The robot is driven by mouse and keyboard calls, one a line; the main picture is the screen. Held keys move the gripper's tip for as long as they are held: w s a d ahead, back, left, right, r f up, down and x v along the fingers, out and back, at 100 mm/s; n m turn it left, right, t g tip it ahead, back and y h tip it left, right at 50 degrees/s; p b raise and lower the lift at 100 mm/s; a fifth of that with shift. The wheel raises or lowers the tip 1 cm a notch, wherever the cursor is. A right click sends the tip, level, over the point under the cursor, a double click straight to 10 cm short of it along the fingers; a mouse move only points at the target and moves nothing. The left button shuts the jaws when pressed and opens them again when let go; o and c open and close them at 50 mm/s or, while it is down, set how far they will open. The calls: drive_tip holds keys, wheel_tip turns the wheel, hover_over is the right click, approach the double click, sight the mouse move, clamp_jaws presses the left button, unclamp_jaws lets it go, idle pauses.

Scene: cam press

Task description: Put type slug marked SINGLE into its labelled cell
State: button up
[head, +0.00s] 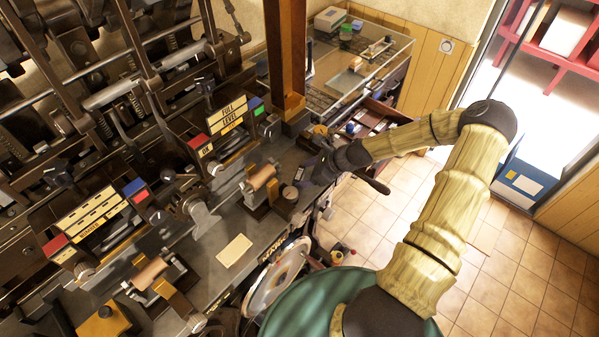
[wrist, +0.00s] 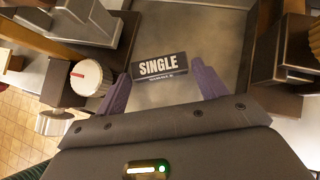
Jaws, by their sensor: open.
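The type slug marked SINGLE (wrist: 168,66) is a small dark block with white lettering, lying on the grey metal bench top in the wrist view. My gripper (wrist: 159,74) is open, with its purple fingers on the left and right of the slug. The slug is between or just beyond the fingertips; I cannot tell whether they touch it. In the head view my gripper (head: 318,170) is low over the bench at the right end of the press. A label holder reading FULL and LEVEL (head: 228,112) is on the press. No label reading SINGLE is legible on a cell.
A second label holder (head: 92,213) is at left. A copper roller (head: 260,178) stands on the bench left of my gripper. A white dial with a red line (wrist: 88,78) is close to my left finger. A blank cream card (head: 234,250) lies on the bench. The tiled floor is open at right.

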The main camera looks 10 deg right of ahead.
drive_tip(key=shift+w+a+f, duration=0.2)
drive_tip(key=shift+a+f, duration=0.1)
drive_tip(key=shift+f, duration=0.15)
drive_tip(key=c, duration=1)
drive_tip(key=shift+r, duration=0.1)
wheel_tip(320, 180, up, 10)
drive_tip(key=b, duration=0.3)
idle(0.4)
